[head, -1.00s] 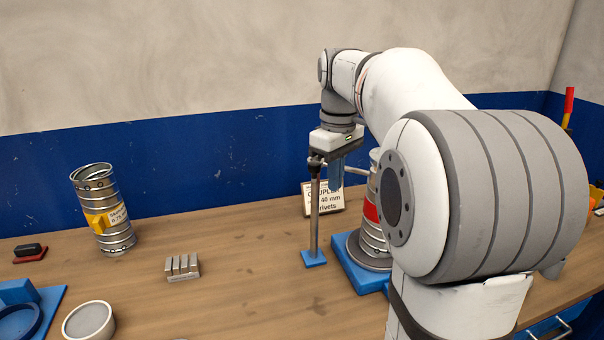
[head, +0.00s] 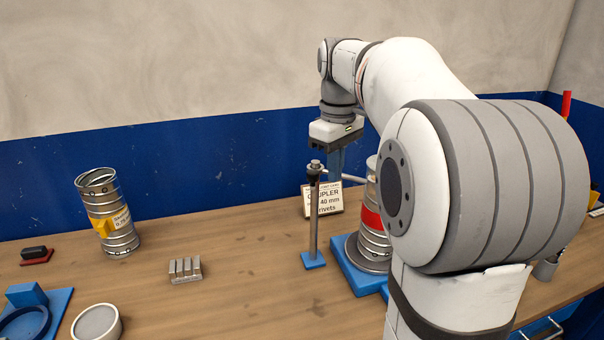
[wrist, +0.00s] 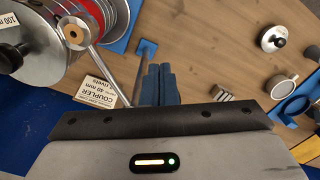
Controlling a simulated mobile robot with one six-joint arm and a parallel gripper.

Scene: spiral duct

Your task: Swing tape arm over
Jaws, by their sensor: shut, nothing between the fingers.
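The tape arm is a thin silver rod (wrist: 101,71) running from the post's top toward the duct, with a tan roll (wrist: 75,34) at its far end. In the wrist view this roll appears over the duct's silver top. The post (head: 313,215) stands upright on a small blue base (head: 314,260). The duct (head: 371,217), with a red band, stands on a blue stand (head: 352,268), partly hidden by my arm. My gripper (head: 335,172) is shut and empty, beside the post's top and near the rod. Its fingertips show in the wrist view (wrist: 160,70). Contact with the rod cannot be told.
A coupler sign (head: 325,200) stands behind the post. At left are a second spiral duct (head: 118,238) with a yellow part, a grey slotted block (head: 185,270), a round cup (head: 96,322) and a blue fixture (head: 60,305). The table between block and post is clear.

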